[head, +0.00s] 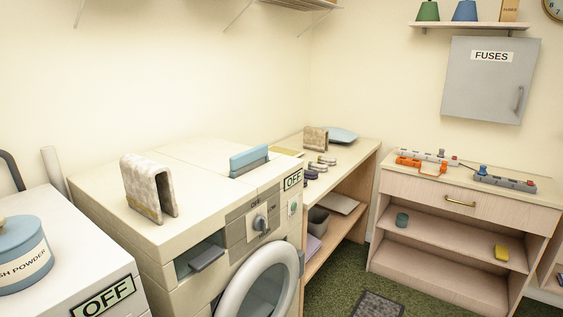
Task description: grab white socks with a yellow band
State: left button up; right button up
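Several small bundles that may be socks lie in a group on the wooden table (368,153) at the back. Two whitish and grey ones (318,167) lie close together, and a purple one (310,175) lies nearer the front edge. They are too small for me to make out a yellow band. A whitish, arch-shaped folded cloth (146,182) with a yellowish strip low on its near side stands on the washing machine. Neither of my grippers is in view.
A blue powder tub (22,256) stands at left.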

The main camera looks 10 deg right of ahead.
aim_at(330, 162)
jog(key=i+l+u, duration=0.1)
jog(key=u, duration=0.25)
jog(key=i+l+u, duration=0.1)
jog(key=l+u, duration=0.25)
jog(key=i+l+u, duration=0.1)
jog(key=u, duration=0.2)
jog(key=i+l+u, duration=0.1)
jog(key=l+u, duration=0.15)
jog(key=l, duration=0.2)
jog(key=l+u, duration=0.25)
jog(key=l, duration=0.2)
jog(key=l+u, duration=0.25)
jog(key=l, duration=0.65)
jog(key=l+u, duration=0.1)
jog(key=l, duration=2.3)
jog(key=k, duration=0.05)
